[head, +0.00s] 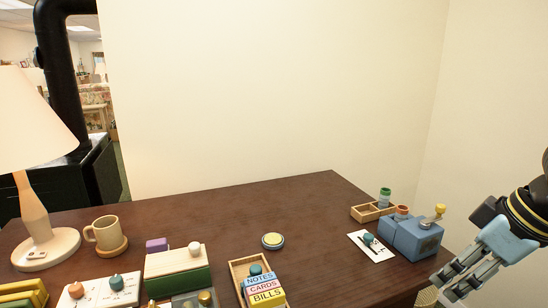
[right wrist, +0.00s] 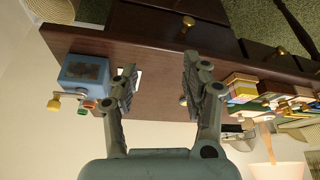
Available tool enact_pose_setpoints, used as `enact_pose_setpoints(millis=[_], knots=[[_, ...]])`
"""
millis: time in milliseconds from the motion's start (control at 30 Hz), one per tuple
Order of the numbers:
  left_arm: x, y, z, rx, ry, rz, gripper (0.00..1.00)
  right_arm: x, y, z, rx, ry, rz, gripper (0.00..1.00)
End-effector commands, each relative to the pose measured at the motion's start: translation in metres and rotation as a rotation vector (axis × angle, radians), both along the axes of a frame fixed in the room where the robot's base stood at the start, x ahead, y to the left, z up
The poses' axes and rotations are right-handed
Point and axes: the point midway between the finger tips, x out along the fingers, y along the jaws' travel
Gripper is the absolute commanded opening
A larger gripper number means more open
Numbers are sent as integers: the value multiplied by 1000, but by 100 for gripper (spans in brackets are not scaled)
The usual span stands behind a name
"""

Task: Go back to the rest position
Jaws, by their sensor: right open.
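My right gripper (head: 452,288) is at the lower right of the head view, beyond the right edge of the dark brown desk (head: 330,215). The right wrist view shows its two fingers (right wrist: 160,75) spread apart with nothing between them. That view is upside down, with the desk and its drawers past the fingertips. The blue box (head: 412,238) with a yellow knob stands on the desk's right end, to the left of the gripper and apart from it. My left gripper is not in view.
A small wooden tray (head: 372,213) and a white card (head: 370,246) lie near the blue box. A round tin (head: 272,241), a box with labelled blocks (head: 236,275), a mug (head: 105,233) and a lamp (head: 35,215) stand further left. The desk's back middle is clear.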

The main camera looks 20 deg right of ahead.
Motion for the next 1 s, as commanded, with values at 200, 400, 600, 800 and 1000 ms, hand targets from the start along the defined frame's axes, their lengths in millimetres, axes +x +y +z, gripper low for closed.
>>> enact_pose_setpoints(millis=[200, 400, 600, 800, 1000], knots=[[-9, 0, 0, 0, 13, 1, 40, -24, 26, -27, -2, -3, -5, 47], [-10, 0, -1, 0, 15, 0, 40, -54, 58, -50, -22, -7, -49, 47], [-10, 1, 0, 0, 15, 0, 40, -87, 84, -61, -59, 16, -146, 47], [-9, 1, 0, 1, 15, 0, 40, -113, 97, -62, -90, 59, -245, 47], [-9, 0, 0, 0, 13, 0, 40, -127, 100, -83, -117, 109, -312, 47]])
